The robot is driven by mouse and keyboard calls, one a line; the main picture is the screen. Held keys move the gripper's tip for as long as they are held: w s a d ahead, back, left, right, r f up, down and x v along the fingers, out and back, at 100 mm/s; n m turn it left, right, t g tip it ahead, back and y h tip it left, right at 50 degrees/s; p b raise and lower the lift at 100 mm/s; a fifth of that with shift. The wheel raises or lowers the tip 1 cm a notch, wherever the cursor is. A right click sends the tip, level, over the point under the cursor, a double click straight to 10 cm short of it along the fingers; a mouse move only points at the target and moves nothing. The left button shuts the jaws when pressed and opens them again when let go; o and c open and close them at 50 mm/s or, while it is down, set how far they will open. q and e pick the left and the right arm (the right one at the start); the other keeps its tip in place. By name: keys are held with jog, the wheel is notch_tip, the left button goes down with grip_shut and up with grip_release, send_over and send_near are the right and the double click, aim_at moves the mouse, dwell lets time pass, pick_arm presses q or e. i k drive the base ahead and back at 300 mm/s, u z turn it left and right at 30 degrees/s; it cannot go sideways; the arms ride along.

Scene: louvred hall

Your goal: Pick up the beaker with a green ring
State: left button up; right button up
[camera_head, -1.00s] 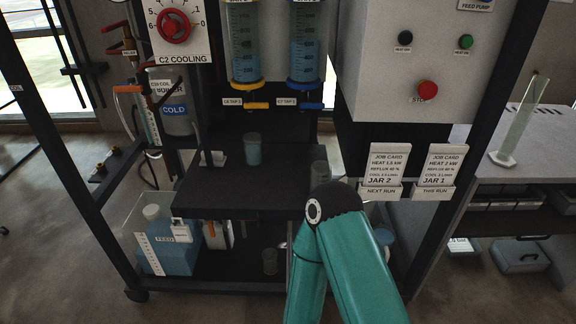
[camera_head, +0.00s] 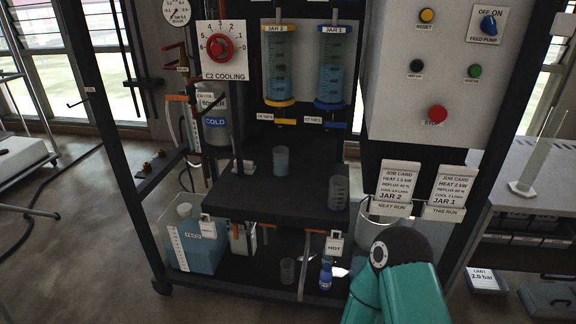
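Three small clear beakers show in the head view, and I cannot make out a green ring on any of them. One beaker (camera_head: 281,161) holds blue liquid and stands upright on the dark middle shelf (camera_head: 240,196). A second beaker (camera_head: 338,193) looks empty and stands near the right front of that shelf. A third beaker (camera_head: 287,271) stands on the lower deck. A teal link of one of my arms enters at the bottom right, below the job cards. Neither of my grippers is in view.
Two jars of blue liquid, JAR 2 (camera_head: 280,65) and JAR 1 (camera_head: 331,68), hang above the shelf. A feed tank (camera_head: 196,245), a blue bottle (camera_head: 326,275) and a pail (camera_head: 378,228) are low down. Frame posts and a control panel (camera_head: 430,80) flank the shelf.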

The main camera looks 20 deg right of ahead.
aim_at(281, 162)
jog(key=u, duration=0.05)
jog(key=i, duration=1)
jog(key=z, duration=0.05)
